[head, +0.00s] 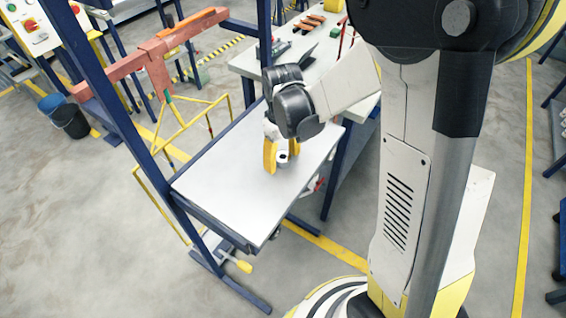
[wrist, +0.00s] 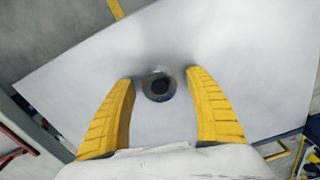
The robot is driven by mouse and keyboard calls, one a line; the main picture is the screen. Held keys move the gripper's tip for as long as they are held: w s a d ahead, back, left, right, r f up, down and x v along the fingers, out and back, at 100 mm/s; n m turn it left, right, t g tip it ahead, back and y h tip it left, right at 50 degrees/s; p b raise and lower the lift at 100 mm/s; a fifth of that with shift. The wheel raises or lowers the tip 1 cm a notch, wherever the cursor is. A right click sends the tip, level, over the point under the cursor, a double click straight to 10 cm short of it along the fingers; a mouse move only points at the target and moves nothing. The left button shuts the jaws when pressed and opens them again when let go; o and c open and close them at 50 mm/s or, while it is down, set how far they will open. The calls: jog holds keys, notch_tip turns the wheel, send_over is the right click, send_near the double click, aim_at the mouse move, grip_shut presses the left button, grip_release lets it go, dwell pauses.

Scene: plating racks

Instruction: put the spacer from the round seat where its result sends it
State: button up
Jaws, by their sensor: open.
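A small grey ring-shaped piece with a dark hole, which looks like the spacer (wrist: 159,87), stands on the white tabletop. It also shows in the head view (head: 283,159) beside the yellow fingers. My gripper (wrist: 160,77) is open, pointing down at the table, with one finger on each side of the spacer and a gap on both sides. In the head view my gripper (head: 281,160) is low over the back right part of the table. I cannot make out a separate round seat, and no result sign is readable.
The white table (head: 225,190) is otherwise bare. A blue post frame with an orange-red bar (head: 150,58) rises at its left. A second bench (head: 250,62) with tools stands behind. A yellow-handled item (head: 243,266) is below the front edge.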

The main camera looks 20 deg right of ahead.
jog(key=shift+r, duration=0.1)
jog(key=shift+c, duration=0.6)
grip_shut()
